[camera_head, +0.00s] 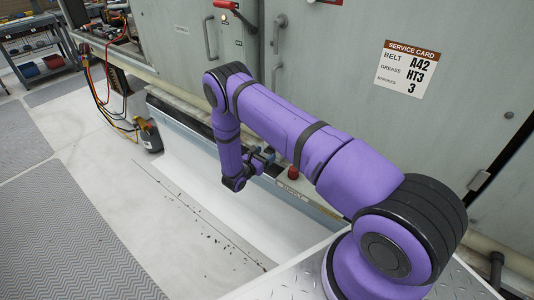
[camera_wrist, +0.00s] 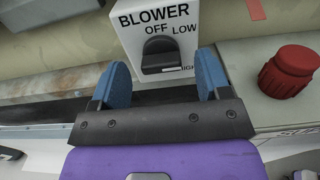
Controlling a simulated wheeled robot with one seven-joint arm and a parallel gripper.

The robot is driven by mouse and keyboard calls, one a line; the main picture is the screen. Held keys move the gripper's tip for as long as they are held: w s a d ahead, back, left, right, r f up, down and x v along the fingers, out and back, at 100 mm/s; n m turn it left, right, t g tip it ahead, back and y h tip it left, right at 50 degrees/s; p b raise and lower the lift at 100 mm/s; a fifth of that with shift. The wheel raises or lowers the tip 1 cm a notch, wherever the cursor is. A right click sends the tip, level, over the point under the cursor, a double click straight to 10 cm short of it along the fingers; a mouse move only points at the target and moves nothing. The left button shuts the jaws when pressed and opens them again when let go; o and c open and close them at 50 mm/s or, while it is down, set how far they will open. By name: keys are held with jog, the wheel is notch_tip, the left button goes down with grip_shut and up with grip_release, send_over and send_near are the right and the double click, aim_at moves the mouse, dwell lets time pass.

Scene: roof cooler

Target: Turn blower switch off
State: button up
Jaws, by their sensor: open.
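The blower switch (camera_wrist: 160,52) is a black knob on a white box (camera_wrist: 126,48) in the wrist view. The box is printed BLOWER, with OFF above the knob, LOW at upper right and HIGH, partly covered, at lower right. I cannot tell which label the knob points to. My gripper (camera_wrist: 163,78) is open, its blue fingertips apart on either side of the knob's lower part in the picture, with nothing between them. In the head view my gripper (camera_head: 262,158) is small beside the cabinet's lower ledge, and I cannot make out the switch there.
A red ribbed cap (camera_wrist: 290,70) stands right of my gripper in the wrist view; it also shows in the head view (camera_head: 292,173). The grey cabinet (camera_head: 340,60) with a service card (camera_head: 408,70) rises behind. Open floor (camera_head: 150,210) lies to the left.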

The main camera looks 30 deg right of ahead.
jog(key=shift+x, duration=0.9)
jog(key=c, duration=0.9)
